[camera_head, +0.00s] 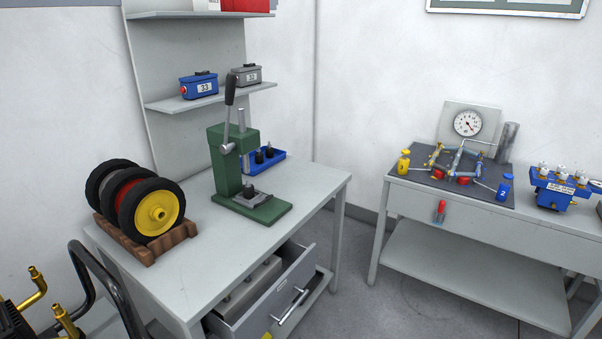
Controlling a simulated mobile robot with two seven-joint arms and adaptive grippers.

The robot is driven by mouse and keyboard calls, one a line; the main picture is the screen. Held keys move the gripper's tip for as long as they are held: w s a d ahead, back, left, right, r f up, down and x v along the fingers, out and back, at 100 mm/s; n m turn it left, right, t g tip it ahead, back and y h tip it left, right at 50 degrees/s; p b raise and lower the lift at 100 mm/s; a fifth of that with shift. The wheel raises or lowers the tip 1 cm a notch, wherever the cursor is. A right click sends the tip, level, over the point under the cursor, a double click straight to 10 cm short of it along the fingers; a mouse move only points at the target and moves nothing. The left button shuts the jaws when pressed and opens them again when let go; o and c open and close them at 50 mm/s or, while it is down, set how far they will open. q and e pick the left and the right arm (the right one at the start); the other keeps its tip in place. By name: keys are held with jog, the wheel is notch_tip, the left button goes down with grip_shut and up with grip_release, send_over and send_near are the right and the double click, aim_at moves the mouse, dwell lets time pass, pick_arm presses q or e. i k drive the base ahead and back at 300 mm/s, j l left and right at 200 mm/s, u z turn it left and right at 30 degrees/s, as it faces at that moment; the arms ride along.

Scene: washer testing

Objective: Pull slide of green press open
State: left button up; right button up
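The green press (222,170) stands upright on the left workbench, right of the wheels. Its lever (230,95) has a black grip and points up. A dark grey slide piece (250,192) sits on the green base (272,210), below the press head. From this view I cannot tell how far the slide is pulled out. Neither of my grippers is in view.
Several wheels on a wooden rack (150,254) stand left of the press. A blue tray (278,157) with dark parts lies behind it. The bench's drawer (262,308) is open. The bench top (205,275) is clear in front of the press. Brass fittings (35,275) are at lower left.

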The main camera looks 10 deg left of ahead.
aim_at(260, 198)
jog(key=i+l, duration=0.3)
jog(key=i, duration=0.2)
jog(key=i+l, duration=0.65)
jog(key=i, duration=0.3)
jog(key=k+j, duration=0.1)
jog(key=j, duration=0.5)
jog(key=k, duration=0.05)
